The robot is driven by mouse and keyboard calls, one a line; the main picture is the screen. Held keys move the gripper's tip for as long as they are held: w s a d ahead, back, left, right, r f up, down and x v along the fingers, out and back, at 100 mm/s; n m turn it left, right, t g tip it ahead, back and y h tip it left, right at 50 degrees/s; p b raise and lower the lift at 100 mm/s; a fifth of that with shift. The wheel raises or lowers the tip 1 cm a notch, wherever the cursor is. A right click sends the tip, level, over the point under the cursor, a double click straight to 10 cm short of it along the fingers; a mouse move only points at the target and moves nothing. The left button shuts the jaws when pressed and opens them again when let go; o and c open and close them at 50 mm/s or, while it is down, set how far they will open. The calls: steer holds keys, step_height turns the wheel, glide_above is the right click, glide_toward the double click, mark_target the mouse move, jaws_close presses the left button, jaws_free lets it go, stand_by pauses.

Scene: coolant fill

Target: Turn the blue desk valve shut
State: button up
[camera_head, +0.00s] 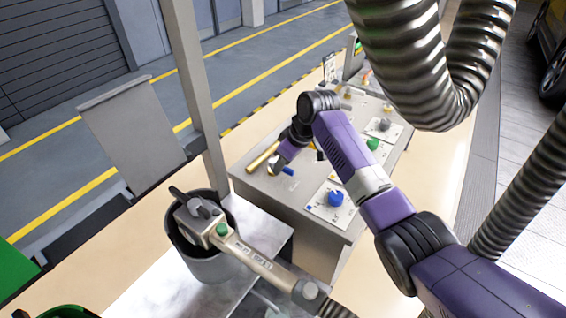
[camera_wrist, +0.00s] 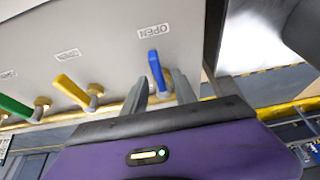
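The blue desk valve has a blue lever (camera_wrist: 157,72) on a brass-coloured fitting, on the grey desk face in the wrist view. A label reading OPEN (camera_wrist: 154,31) is beside it. Part of a blue lever (camera_head: 288,171) also shows beside my gripper in the head view. My gripper (camera_wrist: 160,88) is open, with its two grey fingers apart and the blue lever's lower part between them. Whether either finger touches the lever cannot be told. In the head view my gripper (camera_head: 274,168) is at the desk's near edge, its fingers partly hidden.
A yellow lever (camera_wrist: 72,91) and a green lever (camera_wrist: 15,106) are left of the blue one. A blue knob (camera_head: 335,198) and green knob (camera_head: 373,144) sit on the desk top. A bucket (camera_head: 211,266) with a nozzle (camera_head: 204,222) stands nearer. Thick ribbed hoses hang at right.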

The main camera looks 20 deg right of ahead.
jaws_close()
stand_by(1.3)
